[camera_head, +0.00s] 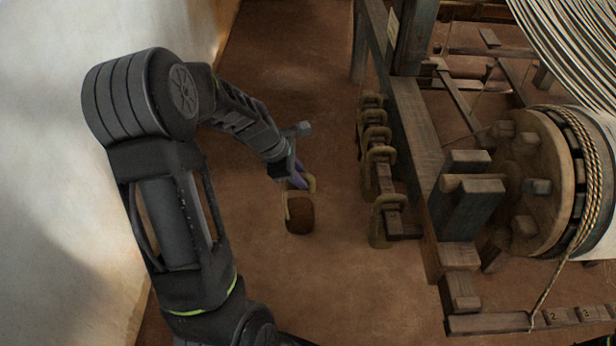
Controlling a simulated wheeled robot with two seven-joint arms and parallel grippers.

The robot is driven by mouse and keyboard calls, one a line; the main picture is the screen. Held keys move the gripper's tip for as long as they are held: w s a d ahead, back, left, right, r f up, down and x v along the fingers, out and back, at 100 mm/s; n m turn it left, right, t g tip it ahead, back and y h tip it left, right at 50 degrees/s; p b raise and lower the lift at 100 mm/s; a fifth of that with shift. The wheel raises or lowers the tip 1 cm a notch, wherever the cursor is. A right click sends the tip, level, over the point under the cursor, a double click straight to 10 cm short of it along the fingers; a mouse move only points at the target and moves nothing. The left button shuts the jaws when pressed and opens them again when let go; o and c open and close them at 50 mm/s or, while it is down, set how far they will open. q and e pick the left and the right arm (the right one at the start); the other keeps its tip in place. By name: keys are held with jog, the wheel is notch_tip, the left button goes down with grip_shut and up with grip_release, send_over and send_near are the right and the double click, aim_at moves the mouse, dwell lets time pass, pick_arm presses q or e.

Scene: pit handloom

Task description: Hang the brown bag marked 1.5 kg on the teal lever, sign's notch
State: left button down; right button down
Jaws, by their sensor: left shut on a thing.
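A brown bag (299,216) with a pale loop handle hangs from my left gripper (299,180) over the brown floor. The gripper is shut on the bag's handle; its fingertips are small and partly hidden by the wrist. No weight mark can be read on the bag. A wooden bar (553,318) with the numbers 2 and 3 lies at the bottom right, with a rope coming down to it. It looks brown, and I cannot tell whether it is the teal lever. My right gripper is not in view.
Several tan looped weights (379,230) hang along a wooden rack right of the bag. Behind them stand the loom's beam (416,125) and a large round drum (530,165) wound with rope. A pale wall (50,200) is at the left. Floor around the bag is clear.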

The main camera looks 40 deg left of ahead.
pick_arm(q)
jog(key=shift+s+a+r, duration=0.25)
jog(key=shift+s+a, duration=0.05)
jog(key=shift+a, duration=0.2)
dwell(1.2)
jog(key=w+d+f+m+g+p, duration=0.1)
jog(key=d+m+g, duration=0.3)
jog(key=d+m, duration=0.6)
jog(key=w+d+f+m+g+p, duration=0.2)
jog(key=d+m+g+p, duration=0.1)
jog(key=d+m, duration=0.8)
jog(key=m+g, duration=0.1)
jog(key=m, duration=0.2)
jog(key=shift+w+d+m+g, duration=0.15)
jog(key=shift+m+g, duration=0.15)
jog(key=shift+g, duration=0.1)
